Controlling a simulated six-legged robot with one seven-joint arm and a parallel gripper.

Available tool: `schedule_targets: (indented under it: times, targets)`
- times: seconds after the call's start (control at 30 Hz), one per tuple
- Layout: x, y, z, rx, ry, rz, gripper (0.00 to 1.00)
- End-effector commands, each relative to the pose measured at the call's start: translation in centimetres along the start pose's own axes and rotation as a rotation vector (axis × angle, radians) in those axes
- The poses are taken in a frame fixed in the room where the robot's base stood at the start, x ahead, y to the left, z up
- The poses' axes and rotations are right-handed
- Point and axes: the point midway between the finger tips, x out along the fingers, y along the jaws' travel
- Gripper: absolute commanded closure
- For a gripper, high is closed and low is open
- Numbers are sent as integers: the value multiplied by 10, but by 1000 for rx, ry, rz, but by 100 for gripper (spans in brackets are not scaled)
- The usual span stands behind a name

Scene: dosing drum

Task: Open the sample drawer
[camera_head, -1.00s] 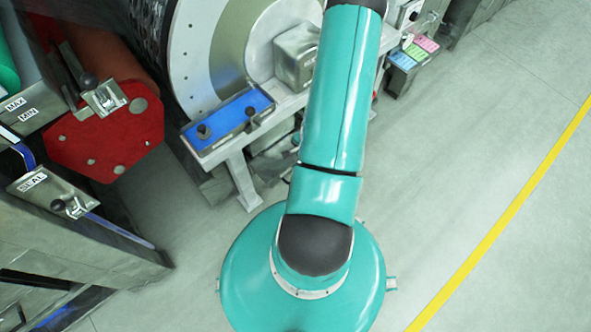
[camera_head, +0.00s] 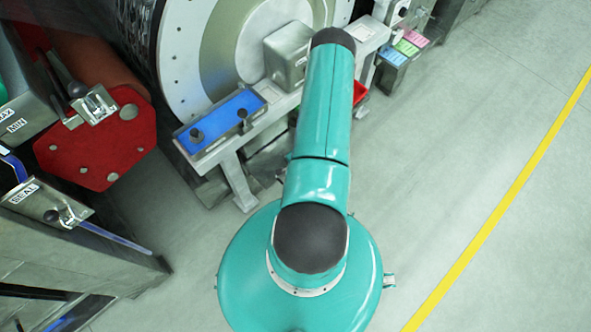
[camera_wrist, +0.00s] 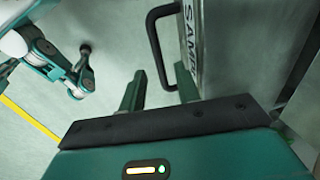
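In the wrist view, the sample drawer (camera_wrist: 202,45) shows as a grey metal front with black lettering, partly readable as "SAMP", at upper right. Its black bow-shaped handle (camera_wrist: 153,42) stands out to the left of the front. My gripper (camera_wrist: 160,82) is open, its two dark green fingers apart. The lower end of the handle appears between the fingers in the picture; I cannot tell whether they touch it. In the head view, my teal arm hides the gripper, and I cannot make out the drawer there.
In the head view, a large drum (camera_head: 185,60) stands behind a bench with a blue panel (camera_head: 222,118). A red plate (camera_head: 95,150) and a "SEAL" latch (camera_head: 45,200) are at left. Coloured bins (camera_head: 402,48) stand at upper right. The floor (camera_head: 455,150) at right is clear.

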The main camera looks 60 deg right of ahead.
Motion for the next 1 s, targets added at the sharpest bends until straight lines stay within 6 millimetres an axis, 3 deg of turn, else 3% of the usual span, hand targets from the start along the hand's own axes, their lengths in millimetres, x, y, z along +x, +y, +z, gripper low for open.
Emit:
schedule_targets:
  times: [0.2,0.47,0.67,1.0]
  targets:
    - [19,-1,-1,0,1,0,67]
    - [21,-1,-1,0,1,0,67]
    - [21,-1,0,0,1,0,100]
    - [20,3,0,0,0,1,100]
